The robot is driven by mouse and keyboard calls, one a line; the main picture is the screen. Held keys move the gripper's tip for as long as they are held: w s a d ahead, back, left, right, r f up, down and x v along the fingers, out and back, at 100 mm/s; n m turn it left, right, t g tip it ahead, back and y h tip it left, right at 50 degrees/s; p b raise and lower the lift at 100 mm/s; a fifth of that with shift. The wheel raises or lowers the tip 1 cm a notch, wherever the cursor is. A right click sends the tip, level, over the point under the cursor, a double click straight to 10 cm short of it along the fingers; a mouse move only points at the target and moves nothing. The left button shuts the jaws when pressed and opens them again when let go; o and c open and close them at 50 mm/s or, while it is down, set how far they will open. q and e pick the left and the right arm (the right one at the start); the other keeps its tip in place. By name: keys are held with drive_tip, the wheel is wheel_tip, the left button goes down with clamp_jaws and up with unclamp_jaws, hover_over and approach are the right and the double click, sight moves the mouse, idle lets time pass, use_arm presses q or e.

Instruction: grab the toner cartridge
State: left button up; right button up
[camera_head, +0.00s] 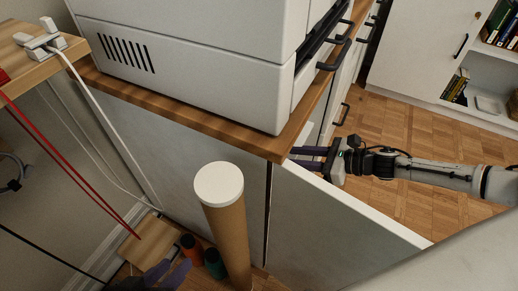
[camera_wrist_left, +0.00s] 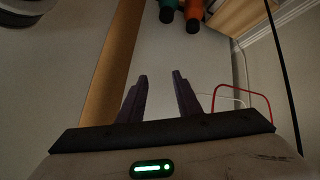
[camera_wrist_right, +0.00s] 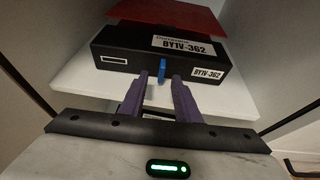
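The toner cartridge appears to be the black box (camera_wrist_right: 150,62) labelled BY1V-362, lying on a white shelf in the right wrist view. A small blue tab (camera_wrist_right: 162,70) sticks out of its front. My right gripper (camera_wrist_right: 161,80) is open, its purple fingertips spread on either side of the tab, close to the box front; I cannot tell if they touch. In the head view this gripper (camera_head: 308,158) reaches in from the right behind a white panel, and the box is hidden. My left gripper (camera_wrist_left: 159,78) is open and empty, low at the bottom left of the head view (camera_head: 172,270).
A red flat item (camera_wrist_right: 170,15) lies on the box. A white printer (camera_head: 190,60) stands on the wooden desktop (camera_head: 190,118). A tall cardboard tube (camera_head: 226,235) stands near my left gripper, beside green and orange bottles (camera_head: 214,262). Cables hang at the left.

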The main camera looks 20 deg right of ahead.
drive_tip(key=x, duration=0.3)
drive_tip(key=shift+w+a+f+b, duration=0.15)
drive_tip(key=shift+w+b, duration=0.15)
drive_tip(key=shift+b, duration=0.1)
clamp_jaws()
idle(0.4)
idle(0.6)
